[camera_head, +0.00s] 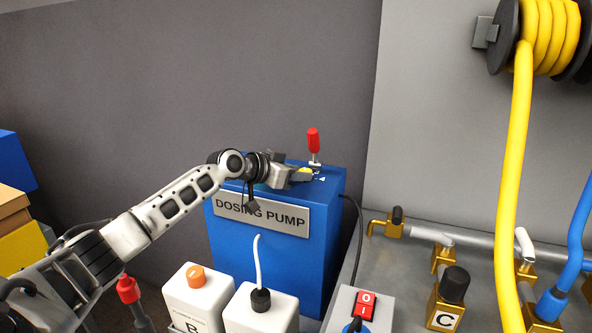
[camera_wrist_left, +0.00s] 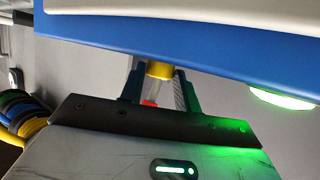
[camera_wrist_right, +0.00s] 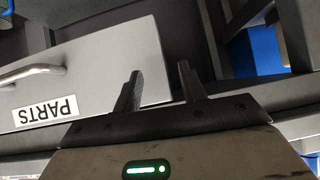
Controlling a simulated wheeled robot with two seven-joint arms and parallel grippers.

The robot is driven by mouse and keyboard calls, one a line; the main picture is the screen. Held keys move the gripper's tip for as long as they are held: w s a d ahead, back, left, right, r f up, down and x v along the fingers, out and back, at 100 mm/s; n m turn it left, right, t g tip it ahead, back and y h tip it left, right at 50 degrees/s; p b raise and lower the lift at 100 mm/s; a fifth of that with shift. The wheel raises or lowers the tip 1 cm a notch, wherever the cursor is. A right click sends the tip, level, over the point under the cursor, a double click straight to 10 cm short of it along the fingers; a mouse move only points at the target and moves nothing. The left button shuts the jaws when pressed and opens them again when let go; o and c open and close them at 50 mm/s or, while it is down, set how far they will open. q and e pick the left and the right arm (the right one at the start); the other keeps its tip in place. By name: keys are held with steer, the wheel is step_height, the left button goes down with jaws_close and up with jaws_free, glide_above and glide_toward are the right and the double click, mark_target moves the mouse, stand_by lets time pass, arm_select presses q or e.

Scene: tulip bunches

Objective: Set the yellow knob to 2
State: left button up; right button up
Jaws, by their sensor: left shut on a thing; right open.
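The yellow knob (camera_head: 305,171) is on top of the blue dosing pump box (camera_head: 322,230), mostly hidden by my left gripper (camera_head: 303,174). In the left wrist view the knob (camera_wrist_left: 160,69) sits between the two fingers of my left gripper (camera_wrist_left: 160,82), which is shut on it. White marks (camera_head: 320,178) show on the box top beside the knob, too small to read. My right gripper shows only in the right wrist view (camera_wrist_right: 158,85); it is open and empty.
A red-handled lever (camera_head: 313,142) stands on the pump just behind the knob. White canisters (camera_head: 262,308), a red switch box (camera_head: 366,304) and brass valves (camera_head: 446,300) stand in front and to the right. A drawer labelled PARTS (camera_wrist_right: 100,70) is near my right gripper.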

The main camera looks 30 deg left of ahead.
arm_select(q)
steer(key=o, duration=0.8)
steer(key=shift+o, duration=0.9)
arm_select(e)
steer(key=shift+w+r, duration=0.15)
steer(key=shift+r, duration=0.05)
arm_select(q)
steer(key=b+v, duration=0.3)
steer(key=v, duration=1.3)
steer(key=shift+b, duration=0.35)
arm_select(e)
steer(key=shift+a+f+m, duration=0.3)
steer(key=shift+a+f, duration=0.15)
steer(key=shift+f, duration=0.1)
steer(key=shift+f, duration=0.25)
